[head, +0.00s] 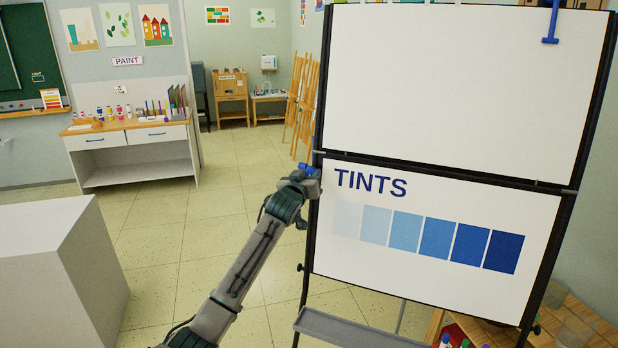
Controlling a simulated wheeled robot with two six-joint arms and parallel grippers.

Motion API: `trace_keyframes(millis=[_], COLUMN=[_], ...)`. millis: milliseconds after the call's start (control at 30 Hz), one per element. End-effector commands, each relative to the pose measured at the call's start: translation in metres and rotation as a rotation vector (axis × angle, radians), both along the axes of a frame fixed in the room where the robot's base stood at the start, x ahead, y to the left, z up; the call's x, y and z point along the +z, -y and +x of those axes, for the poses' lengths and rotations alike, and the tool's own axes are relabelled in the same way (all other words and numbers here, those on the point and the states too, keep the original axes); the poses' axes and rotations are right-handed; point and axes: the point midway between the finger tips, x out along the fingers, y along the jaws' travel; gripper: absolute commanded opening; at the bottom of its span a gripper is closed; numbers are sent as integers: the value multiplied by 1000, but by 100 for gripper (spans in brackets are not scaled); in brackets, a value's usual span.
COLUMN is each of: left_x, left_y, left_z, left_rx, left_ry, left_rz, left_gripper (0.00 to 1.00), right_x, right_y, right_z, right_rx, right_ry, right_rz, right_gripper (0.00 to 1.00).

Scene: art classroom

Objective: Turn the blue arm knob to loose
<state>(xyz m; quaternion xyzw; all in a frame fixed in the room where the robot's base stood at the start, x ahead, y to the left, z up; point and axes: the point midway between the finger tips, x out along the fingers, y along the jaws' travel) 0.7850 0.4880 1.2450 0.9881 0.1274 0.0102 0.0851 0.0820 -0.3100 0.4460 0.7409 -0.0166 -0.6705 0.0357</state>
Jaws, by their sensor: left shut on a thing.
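The blue arm knob (307,168) is a small blue piece at the left edge of the flip-chart stand (317,138), about where its upper and lower boards meet. My left gripper (304,180) is at this knob and shut on it. The gripper hides most of the knob, so its turn position cannot be read. My left arm reaches up to it from the bottom of the head view. My right gripper is not in view.
The upper board (460,80) is blank; the lower board (430,240) shows "TINTS" swatches. A blue handle-like part (550,30) hangs at the upper right. A grey tray (355,332) sits below. A white block (35,235) stands left; floor between is clear.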

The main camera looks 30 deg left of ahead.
Motion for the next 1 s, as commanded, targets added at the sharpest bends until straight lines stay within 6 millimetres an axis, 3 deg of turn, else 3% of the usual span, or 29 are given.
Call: trace_keyframes(millis=[367,1000], left_x=[-3,1], left_y=[1,3], left_z=[1,1], left_rx=[44,160], left_ry=[45,157], left_rz=[-219,-806], left_gripper=[8,8], right_x=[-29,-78], right_y=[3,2], right_z=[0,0], right_rx=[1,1], right_ry=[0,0], right_rz=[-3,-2], right_gripper=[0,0])
